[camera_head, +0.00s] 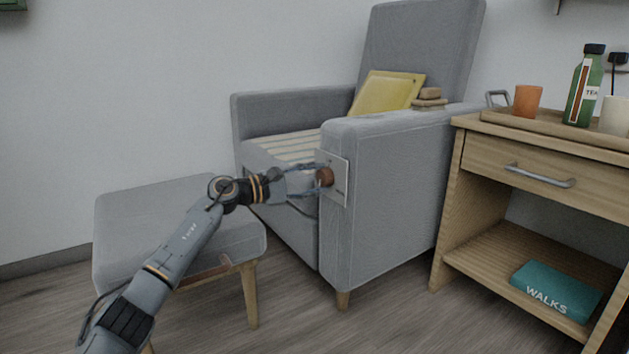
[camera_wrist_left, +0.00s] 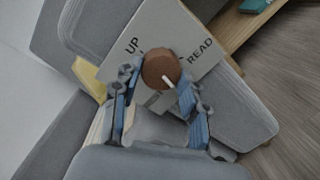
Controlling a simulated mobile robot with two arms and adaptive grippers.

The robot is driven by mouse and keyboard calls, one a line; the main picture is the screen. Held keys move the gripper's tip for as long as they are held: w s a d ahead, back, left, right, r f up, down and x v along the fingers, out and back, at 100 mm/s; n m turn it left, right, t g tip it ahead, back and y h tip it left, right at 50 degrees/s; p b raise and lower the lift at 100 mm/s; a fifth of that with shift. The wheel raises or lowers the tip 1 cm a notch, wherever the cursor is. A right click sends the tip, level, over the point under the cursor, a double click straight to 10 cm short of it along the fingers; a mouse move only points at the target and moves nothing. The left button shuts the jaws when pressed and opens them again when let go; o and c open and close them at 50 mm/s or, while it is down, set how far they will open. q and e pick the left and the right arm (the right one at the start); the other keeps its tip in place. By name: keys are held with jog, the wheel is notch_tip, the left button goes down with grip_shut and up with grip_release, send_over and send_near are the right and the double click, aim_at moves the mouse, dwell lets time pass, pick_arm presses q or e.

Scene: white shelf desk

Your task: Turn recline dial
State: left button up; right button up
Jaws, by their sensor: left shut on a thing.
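The recline dial (camera_head: 325,177) is a round brown knob on a pale plate (camera_head: 341,186) on the front of the grey armchair's (camera_head: 385,160) armrest. In the left wrist view the dial (camera_wrist_left: 161,68) has a white pointer mark directed toward the lower right. The plate there (camera_wrist_left: 176,28) reads "UP" and "READ"; other lettering is hidden by the gripper. My left gripper (camera_head: 316,178) is at the dial, its blue-padded fingers (camera_wrist_left: 158,92) on either side of the dial's near part, shut on it. My right gripper is not in view.
A grey footstool (camera_head: 170,220) stands left of the armchair, under my left arm. A wooden side table (camera_head: 540,190) stands at the right, with a tray (camera_head: 560,125), orange cup (camera_head: 527,101) and green bottle (camera_head: 585,88). A teal book (camera_head: 556,290) lies on its lower shelf.

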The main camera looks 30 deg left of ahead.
pick_arm(q)
jog(key=m, duration=0.5)
jog(key=shift+y, duration=0.3)
jog(key=shift+r+m+y, duration=0.15)
jog(key=shift+m+y, duration=0.15)
jog(key=shift+m, duration=1.8)
jog(key=o, duration=1.2)
jog(key=shift+c, duration=0.2)
jog(key=shift+s, duration=0.1)
jog(key=v, duration=1.1)
jog(key=shift+s+a+r, duration=0.2)
jog(key=shift+s+r, duration=0.05)
jog(key=shift+s, duration=0.05)
jog(key=shift+g, duration=0.3)
